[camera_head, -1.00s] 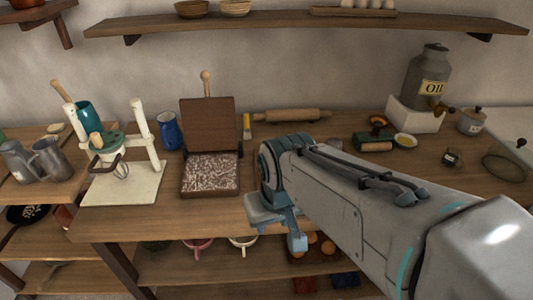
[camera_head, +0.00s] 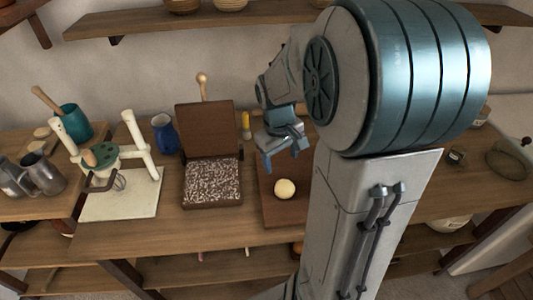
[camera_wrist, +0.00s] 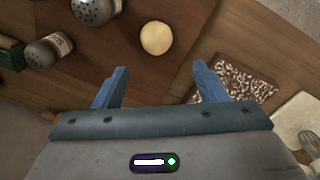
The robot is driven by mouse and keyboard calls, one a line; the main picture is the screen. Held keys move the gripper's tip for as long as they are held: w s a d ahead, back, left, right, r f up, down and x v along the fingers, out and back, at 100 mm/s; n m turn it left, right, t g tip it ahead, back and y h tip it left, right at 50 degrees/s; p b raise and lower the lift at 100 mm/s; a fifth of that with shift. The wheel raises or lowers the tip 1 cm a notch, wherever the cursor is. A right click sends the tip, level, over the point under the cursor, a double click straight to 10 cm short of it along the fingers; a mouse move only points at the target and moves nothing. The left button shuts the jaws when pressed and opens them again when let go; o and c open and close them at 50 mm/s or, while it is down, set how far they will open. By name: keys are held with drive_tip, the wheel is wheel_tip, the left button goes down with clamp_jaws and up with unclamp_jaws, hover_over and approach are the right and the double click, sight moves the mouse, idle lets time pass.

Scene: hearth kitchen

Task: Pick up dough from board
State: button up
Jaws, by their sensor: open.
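The dough (camera_head: 285,189) is a small pale round ball on a reddish-brown board (camera_head: 271,211), left of my arm in the head view. In the wrist view the dough (camera_wrist: 156,38) lies beyond the fingertips, a little left of the middle between them, on the board (camera_wrist: 150,75). My gripper (camera_head: 281,160) is open and empty, above and behind the dough in the head view and apart from it. Its two blue fingers also show in the wrist view (camera_wrist: 160,80). My arm hides the board's right part in the head view.
An open brown press with a speckled bed (camera_head: 212,182) stands just left of the board. A white stand with a green bowl (camera_head: 105,155) and a blue mug (camera_head: 164,133) are farther left.

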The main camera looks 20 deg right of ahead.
approach(284, 190)
drive_tip(key=f, duration=0.7)
drive_tip(key=shift+w+d+f+b, duration=0.1)
drive_tip(key=shift+w+d+b, duration=0.05)
drive_tip(key=shift+d+b, duration=0.2)
drive_tip(key=c, duration=0.5)
